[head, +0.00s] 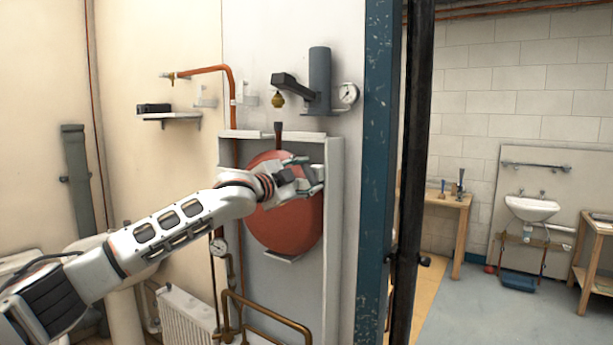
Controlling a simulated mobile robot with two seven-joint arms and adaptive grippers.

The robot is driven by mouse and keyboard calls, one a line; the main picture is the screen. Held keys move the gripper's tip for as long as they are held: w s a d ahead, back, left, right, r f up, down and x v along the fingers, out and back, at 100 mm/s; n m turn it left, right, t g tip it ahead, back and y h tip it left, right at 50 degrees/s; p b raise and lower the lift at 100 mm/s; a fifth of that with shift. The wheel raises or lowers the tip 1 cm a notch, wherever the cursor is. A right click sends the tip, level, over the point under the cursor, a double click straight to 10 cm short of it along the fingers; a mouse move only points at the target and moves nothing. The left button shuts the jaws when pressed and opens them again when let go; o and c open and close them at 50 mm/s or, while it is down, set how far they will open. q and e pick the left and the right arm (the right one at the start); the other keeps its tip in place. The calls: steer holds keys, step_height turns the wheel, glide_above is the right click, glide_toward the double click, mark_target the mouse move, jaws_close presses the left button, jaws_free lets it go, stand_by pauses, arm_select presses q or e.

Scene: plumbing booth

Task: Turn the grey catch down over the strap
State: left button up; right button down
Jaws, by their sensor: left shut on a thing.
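A round red vessel (285,228) sits in a shallow grey-white frame on the panel. My left gripper (316,178) is in front of the vessel's upper right part, near the frame's right side. It is shut on a small grey piece, which I take to be the grey catch; the fingers hide most of it. The strap cannot be made out clearly behind my gripper and wrist. A short dark piece (278,134) stands upright above the vessel at the frame's top edge. My right gripper is not in view.
A grey cylinder with a dark arm (319,78) and a gauge (348,93) are above the frame. A blue door post (376,150) stands close on the right. Copper pipes (262,308) and a white radiator (185,318) are below.

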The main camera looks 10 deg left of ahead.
arm_select(q)
steer(key=m, duration=0.6)
steer(key=shift+f, duration=0.1)
steer(key=shift+m, duration=0.3)
stand_by(0.3)
steer(key=o, duration=1.1)
steer(key=v, duration=1.2)
